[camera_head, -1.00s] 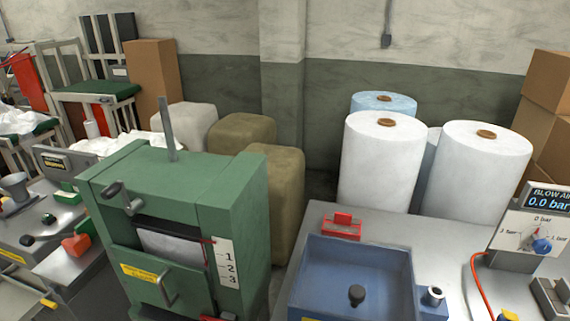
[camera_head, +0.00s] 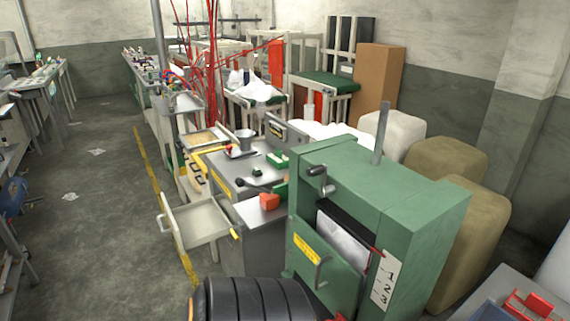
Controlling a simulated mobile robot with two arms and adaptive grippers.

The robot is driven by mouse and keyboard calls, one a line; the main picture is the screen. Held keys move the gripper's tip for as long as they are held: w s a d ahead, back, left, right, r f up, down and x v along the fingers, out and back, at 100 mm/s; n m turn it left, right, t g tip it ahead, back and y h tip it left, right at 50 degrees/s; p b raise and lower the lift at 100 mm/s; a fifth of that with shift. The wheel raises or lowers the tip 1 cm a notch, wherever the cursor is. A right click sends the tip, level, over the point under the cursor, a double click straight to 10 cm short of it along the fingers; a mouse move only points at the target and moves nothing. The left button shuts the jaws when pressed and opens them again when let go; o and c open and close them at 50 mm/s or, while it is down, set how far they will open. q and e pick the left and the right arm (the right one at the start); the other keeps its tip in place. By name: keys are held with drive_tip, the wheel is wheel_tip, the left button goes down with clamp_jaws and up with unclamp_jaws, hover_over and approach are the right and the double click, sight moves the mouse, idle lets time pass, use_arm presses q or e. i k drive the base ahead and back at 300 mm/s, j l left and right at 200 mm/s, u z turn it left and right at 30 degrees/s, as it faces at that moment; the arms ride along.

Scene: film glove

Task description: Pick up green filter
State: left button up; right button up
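I cannot make out with certainty which thing is the green filter. A small green piece (camera_head: 277,160) lies on the grey workbench (camera_head: 228,165). A second green part (camera_head: 281,190) sits on the bench nearer to me, beside an orange-red block (camera_head: 270,202), against the side of the green machine. Both are small and too unclear to name. Neither of my grippers shows in the head view.
The large green machine (camera_head: 420,215) with a lever stands at front right. An open drawer (camera_head: 205,222) juts left from the bench. A dark ribbed form fills the bottom edge. Grey floor (camera_head: 85,210) is open at left, past a yellow line.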

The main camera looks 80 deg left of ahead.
sight(279, 162)
drive_tip(key=l+u, duration=0.1)
drive_tip(key=u, duration=0.3)
drive_tip(key=i+l+u, duration=0.1)
drive_tip(key=u, duration=0.3)
drive_tip(key=l+u, duration=0.15)
drive_tip(key=u, duration=1.7)
drive_tip(key=z, duration=0.45)
drive_tip(key=i+j+z, duration=0.2)
drive_tip(key=z, duration=0.2)
drive_tip(key=i+j+z, duration=0.15)
drive_tip(key=j+z, duration=0.2)
drive_tip(key=i+j+z, duration=0.1)
drive_tip(key=j+z, duration=0.3)
drive_tip(key=j, duration=0.05)
